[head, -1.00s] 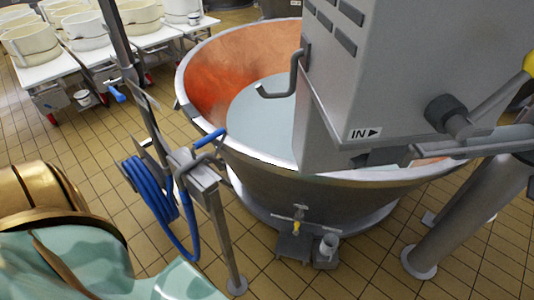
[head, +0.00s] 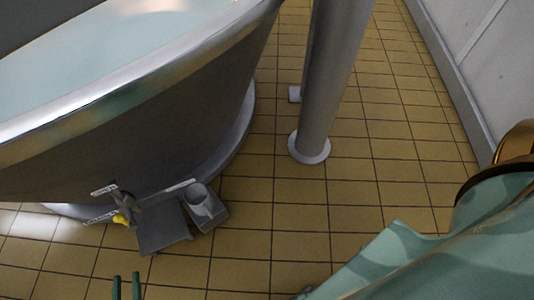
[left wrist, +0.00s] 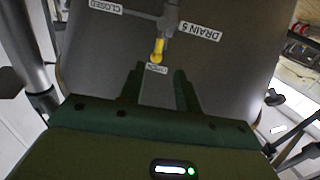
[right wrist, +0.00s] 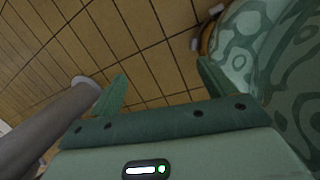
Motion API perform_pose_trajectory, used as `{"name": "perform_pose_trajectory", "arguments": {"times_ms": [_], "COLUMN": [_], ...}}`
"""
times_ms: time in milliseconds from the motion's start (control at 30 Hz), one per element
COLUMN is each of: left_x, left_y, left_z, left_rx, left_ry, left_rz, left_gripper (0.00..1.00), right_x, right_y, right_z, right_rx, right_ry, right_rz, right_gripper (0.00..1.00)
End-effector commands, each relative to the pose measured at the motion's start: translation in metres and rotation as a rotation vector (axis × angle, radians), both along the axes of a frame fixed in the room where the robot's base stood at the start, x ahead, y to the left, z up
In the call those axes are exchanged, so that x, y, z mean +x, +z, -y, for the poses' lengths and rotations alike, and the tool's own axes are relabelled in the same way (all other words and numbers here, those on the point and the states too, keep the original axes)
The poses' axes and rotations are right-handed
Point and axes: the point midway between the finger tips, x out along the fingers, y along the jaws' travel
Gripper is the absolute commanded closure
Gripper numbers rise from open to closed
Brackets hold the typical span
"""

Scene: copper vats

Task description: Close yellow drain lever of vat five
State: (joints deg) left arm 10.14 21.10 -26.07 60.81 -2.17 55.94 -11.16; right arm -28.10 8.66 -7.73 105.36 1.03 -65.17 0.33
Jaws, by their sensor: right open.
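The yellow drain lever (left wrist: 159,50) points at a small label (left wrist: 156,69) that is too small to read surely, away from the CLOSED label (left wrist: 106,6). A DRAIN 5 label (left wrist: 198,28) is beside it. In the head view the yellow lever (head: 121,219) is low on the side of the vat (head: 150,130). My left gripper (left wrist: 157,90) is open and empty, with the lever ahead of its fingertips, apart from them. Its fingertips show at the head view's bottom edge (head: 126,287). My right gripper (right wrist: 160,86) is open and empty over floor, away from the lever.
A grey stand (head: 162,230) and a small grey cup (head: 203,203) are close right of the lever, on the floor. A thick metal post (head: 333,80) stands farther right. The tiled floor (head: 300,230) between is clear. A pale wall (head: 490,70) is at the far right.

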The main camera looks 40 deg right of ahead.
Motion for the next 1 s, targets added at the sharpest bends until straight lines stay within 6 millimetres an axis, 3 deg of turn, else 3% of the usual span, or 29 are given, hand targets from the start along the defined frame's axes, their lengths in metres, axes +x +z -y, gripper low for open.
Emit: {"name": "perform_pose_trajectory", "arguments": {"times_ms": [467,700,1000], "left_x": [0.014,0.062,0.128], "left_y": [0.001,-0.003,-0.005], "left_z": [0.004,0.022,0.048], "left_rx": [-0.019,-0.018,-0.018], "left_ry": [-0.005,-0.005,-0.005], "left_rz": [0.029,0.027,0.024], "left_gripper": [0.67,0.67,0.67], "right_x": [0.010,0.039,0.070], "right_y": [0.006,0.033,0.035], "right_z": [0.002,0.001,-0.034], "right_rx": [-0.016,-0.037,0.090], "right_ry": [0.013,0.032,-0.009], "right_rz": [0.007,0.054,0.190], "right_gripper": [0.18,0.18,0.18]}}
